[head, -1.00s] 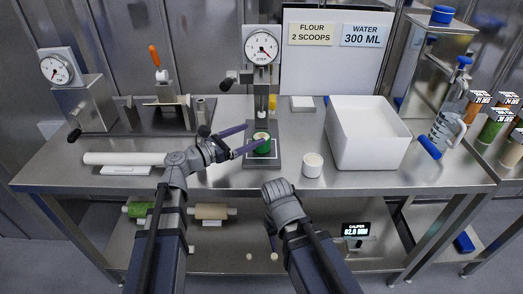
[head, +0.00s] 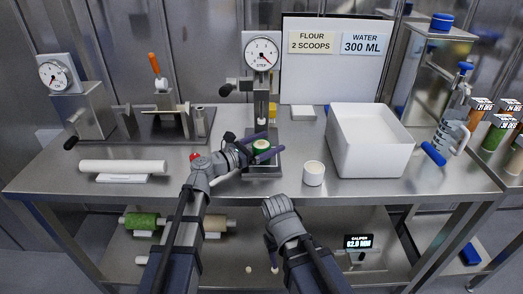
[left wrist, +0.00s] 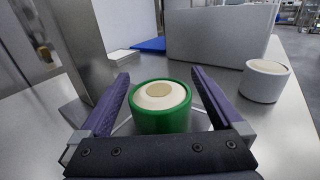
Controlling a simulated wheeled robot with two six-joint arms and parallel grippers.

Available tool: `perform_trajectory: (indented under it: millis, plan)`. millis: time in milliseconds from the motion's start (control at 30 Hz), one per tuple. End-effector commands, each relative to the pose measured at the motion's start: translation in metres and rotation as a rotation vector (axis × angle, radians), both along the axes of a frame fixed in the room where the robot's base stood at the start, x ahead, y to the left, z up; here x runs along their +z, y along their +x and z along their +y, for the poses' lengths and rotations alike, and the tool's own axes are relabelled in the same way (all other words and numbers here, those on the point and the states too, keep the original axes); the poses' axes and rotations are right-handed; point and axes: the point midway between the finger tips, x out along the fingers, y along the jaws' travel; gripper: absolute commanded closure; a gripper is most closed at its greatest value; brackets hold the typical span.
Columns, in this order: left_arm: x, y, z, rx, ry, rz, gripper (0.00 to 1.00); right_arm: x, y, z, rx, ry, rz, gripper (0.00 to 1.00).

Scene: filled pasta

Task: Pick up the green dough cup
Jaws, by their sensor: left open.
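The green dough cup (head: 261,150) stands upright on the base plate of the press (head: 261,55) with the round dial. In the left wrist view the green cup (left wrist: 161,107) shows pale dough and a tan disc in its top. My left gripper (head: 268,146) is open, with one finger on each side of the cup; it also shows in the left wrist view (left wrist: 160,92). Gaps show between the fingers and the cup's wall. My right arm (head: 281,209) is low in front of the table, and its fingers do not show clearly.
A white cup (head: 313,174) stands to the right of the press, and it also shows in the left wrist view (left wrist: 265,82). A large white bin (head: 369,152) is farther right. A white roll (head: 123,166) lies at the left. The table front between them is mostly clear.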

Motion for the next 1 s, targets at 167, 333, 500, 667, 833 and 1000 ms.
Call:
perform_trajectory:
  millis: [167, 333, 500, 667, 833, 1000]
  plan:
    - [0.0000, 0.0013, -0.0014, 0.002, 0.000, 0.000, 0.00, 0.0000, 0.0000, 0.0000, 0.000, 0.000, 0.000, 0.50]
    - [0.0000, 0.0011, -0.0013, 0.001, 0.000, 0.000, 0.14, 0.0000, 0.0000, 0.0000, 0.000, 0.000, 0.000, 0.50]
    - [0.0000, 0.0010, -0.0014, 0.001, 0.000, 0.000, 0.33, 0.0000, 0.0000, 0.0000, 0.000, 0.000, 0.000, 0.50]
    - [0.0000, 0.0010, -0.0012, 0.001, 0.000, 0.000, 0.51, 0.0000, 0.0000, 0.0000, 0.000, 0.000, 0.000, 0.50]
    - [0.0000, 0.0011, -0.0013, 0.001, 0.000, 0.000, 0.70, 0.0000, 0.0000, 0.0000, 0.000, 0.000, 0.000, 0.50]
    - [0.0000, 0.0009, -0.0013, 0.001, 0.000, 0.000, 0.89, 0.0000, 0.0000, 0.0000, 0.000, 0.000, 0.000, 0.50]
